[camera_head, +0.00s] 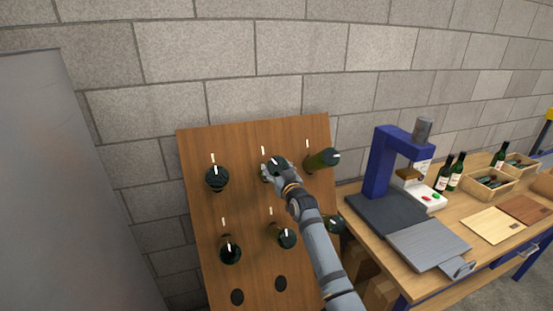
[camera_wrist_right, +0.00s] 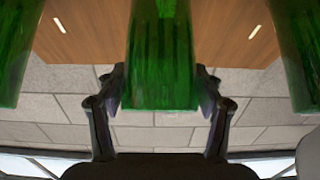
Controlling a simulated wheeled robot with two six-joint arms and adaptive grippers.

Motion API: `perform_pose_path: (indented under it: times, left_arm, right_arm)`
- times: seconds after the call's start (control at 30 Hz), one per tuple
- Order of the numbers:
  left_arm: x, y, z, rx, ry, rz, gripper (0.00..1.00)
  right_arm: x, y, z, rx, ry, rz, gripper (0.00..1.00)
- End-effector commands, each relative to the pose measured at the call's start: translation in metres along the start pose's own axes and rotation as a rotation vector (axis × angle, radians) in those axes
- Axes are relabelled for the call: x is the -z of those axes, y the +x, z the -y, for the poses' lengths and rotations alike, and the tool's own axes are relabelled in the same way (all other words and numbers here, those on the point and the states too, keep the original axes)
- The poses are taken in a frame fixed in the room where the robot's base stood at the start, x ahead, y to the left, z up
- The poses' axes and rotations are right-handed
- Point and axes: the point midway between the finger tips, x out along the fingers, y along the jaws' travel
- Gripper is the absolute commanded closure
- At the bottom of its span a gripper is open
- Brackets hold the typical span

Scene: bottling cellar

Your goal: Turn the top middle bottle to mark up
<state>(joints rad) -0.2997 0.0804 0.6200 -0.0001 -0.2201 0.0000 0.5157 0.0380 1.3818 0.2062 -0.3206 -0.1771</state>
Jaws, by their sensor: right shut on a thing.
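The top middle bottle (camera_head: 277,161) is dark green and sticks out of the wooden rack board (camera_head: 251,205). My right gripper (camera_head: 273,174) is shut on it near its outer end, partly covering it. In the right wrist view the green bottle (camera_wrist_right: 162,55) lies between the two dark fingers (camera_wrist_right: 160,95), one on each side. A short white line (camera_head: 263,151) is on the board above this bottle. The mark on the bottle's end is too small and covered to read for direction. My left gripper is not in view.
Close neighbours are the top left bottle (camera_head: 217,179) and top right bottle (camera_head: 320,160). More bottles sit in the row below, such as the lower middle one (camera_head: 286,237). Empty holes (camera_head: 237,297) are beneath. A workbench (camera_head: 375,245) with a blue press (camera_head: 381,165) stands at the right.

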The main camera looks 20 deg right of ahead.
Motion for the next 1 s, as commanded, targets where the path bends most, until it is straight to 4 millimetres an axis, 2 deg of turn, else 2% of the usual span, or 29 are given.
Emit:
perform_pose_path:
  times: [0.03, 0.1, 0.17, 0.27, 0.37, 0.5, 0.6, 0.8, 1.0]
  left_arm:
    - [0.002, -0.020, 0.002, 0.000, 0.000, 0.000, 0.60]
    - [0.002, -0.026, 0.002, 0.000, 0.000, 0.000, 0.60]
    - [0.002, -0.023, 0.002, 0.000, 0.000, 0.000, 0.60]
    - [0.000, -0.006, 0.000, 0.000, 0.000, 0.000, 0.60]
    - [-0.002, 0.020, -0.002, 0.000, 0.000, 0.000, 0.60]
    - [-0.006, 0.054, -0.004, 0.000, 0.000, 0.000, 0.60]
    - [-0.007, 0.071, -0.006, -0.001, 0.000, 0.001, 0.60]
    - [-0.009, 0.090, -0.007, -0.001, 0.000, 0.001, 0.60]
    - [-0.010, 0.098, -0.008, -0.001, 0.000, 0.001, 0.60]
  right_arm:
    - [0.009, 0.000, 0.001, -0.020, 0.027, 0.004, 0.64]
    - [0.006, 0.000, 0.002, -0.053, 0.070, 0.003, 0.64]
    - [0.002, 0.000, 0.002, -0.084, 0.106, 0.002, 0.64]
    - [-0.006, 0.000, 0.002, -0.135, 0.170, -0.001, 0.64]
    - [-0.011, 0.000, 0.002, -0.184, 0.233, -0.004, 0.64]
    - [-0.011, 0.000, 0.002, -0.248, 0.317, -0.006, 0.64]
    - [-0.009, 0.000, 0.001, -0.288, 0.365, -0.003, 0.64]
    - [-0.005, 0.000, 0.001, -0.345, 0.434, 0.000, 0.64]
    - [-0.003, 0.000, 0.001, -0.373, 0.469, 0.002, 0.64]
